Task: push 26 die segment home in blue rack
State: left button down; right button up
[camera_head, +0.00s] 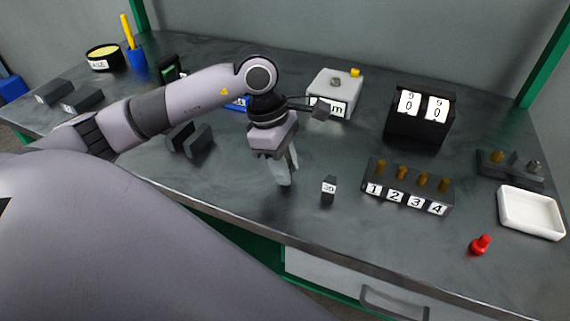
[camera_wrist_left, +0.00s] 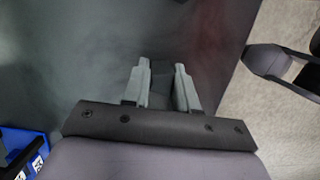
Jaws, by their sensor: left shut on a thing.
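My left gripper (camera_head: 284,174) points down over the middle of the table. In the left wrist view its pale fingers (camera_wrist_left: 162,85) are shut on a small dark block (camera_wrist_left: 160,82). I cannot read a number on this block, so I cannot tell whether it is the 26 die segment. The blue rack (camera_head: 238,104) stands behind my left arm, which hides most of it. A corner of the rack with white labels shows in the left wrist view (camera_wrist_left: 38,143), apart from the gripper. My right gripper is not in view.
A small dark block with a white number label (camera_head: 328,190) stands right of the gripper. A numbered peg block (camera_head: 408,190), red peg (camera_head: 481,244) and white tray (camera_head: 531,213) are further right. A number-card box (camera_head: 420,117) and light box (camera_head: 335,91) stand behind. Dark blocks (camera_head: 199,141) lie left.

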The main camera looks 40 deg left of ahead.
aim_at(288, 162)
pick_arm(q)
jog(key=shift+r+p, duration=1)
jog(key=shift+r, duration=0.9)
jog(key=shift+a, duration=0.1)
